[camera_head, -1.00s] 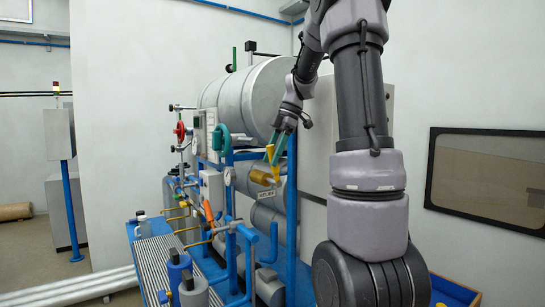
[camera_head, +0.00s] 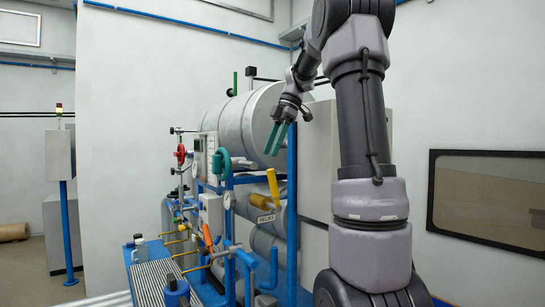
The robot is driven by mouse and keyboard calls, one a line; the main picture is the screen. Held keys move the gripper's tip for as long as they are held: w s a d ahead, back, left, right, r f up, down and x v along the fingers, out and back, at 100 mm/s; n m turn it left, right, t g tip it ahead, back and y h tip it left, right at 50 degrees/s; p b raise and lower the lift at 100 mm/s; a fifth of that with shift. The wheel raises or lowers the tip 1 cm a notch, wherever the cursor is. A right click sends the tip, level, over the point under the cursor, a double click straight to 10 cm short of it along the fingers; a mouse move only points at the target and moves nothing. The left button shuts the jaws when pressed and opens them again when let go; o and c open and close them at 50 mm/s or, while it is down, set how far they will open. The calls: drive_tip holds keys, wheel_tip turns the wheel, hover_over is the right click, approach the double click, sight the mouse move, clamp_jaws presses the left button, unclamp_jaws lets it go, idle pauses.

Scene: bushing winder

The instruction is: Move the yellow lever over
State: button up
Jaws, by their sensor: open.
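The yellow lever (camera_head: 273,188) stands nearly upright on the front of the machine, its top leaning slightly left. Its lower end is by a brass-yellow cylindrical fitting (camera_head: 260,201), above a small white label. My gripper (camera_head: 272,153) has two teal fingers that point down and to the left. It is open with nothing between the fingers. The fingertips are just above the lever's top in the picture, with a small visible gap. The depth between them is hard to tell.
A large grey tank (camera_head: 242,122) lies behind my gripper. A blue frame post (camera_head: 292,190) stands just right of the lever. A teal handwheel (camera_head: 222,163), a red valve wheel (camera_head: 180,154) and an orange handle (camera_head: 207,235) are to the left. Pipes crowd below.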

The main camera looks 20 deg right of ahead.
drive_tip(key=c, duration=0.4)
drive_tip(key=shift+s+a+f, duration=0.1)
drive_tip(key=shift+a+f, duration=0.1)
drive_tip(key=shift+a, duration=0.25)
drive_tip(key=c, duration=0.5)
drive_tip(key=a+h, duration=0.1)
drive_tip(key=a, duration=0.1)
drive_tip(key=a+f+g+h, duration=0.1)
drive_tip(key=a+h, duration=0.1)
drive_tip(key=s+a+f+g+h, duration=0.1)
drive_tip(key=a+h, duration=0.1)
drive_tip(key=shift+a, duration=0.2)
clamp_jaws()
drive_tip(key=a+r+t+h, duration=0.2)
drive_tip(key=a+h, duration=0.3)
drive_tip(key=w+d+f, duration=0.1)
drive_tip(key=d+f, duration=0.7)
drive_tip(key=shift+d, duration=0.15)
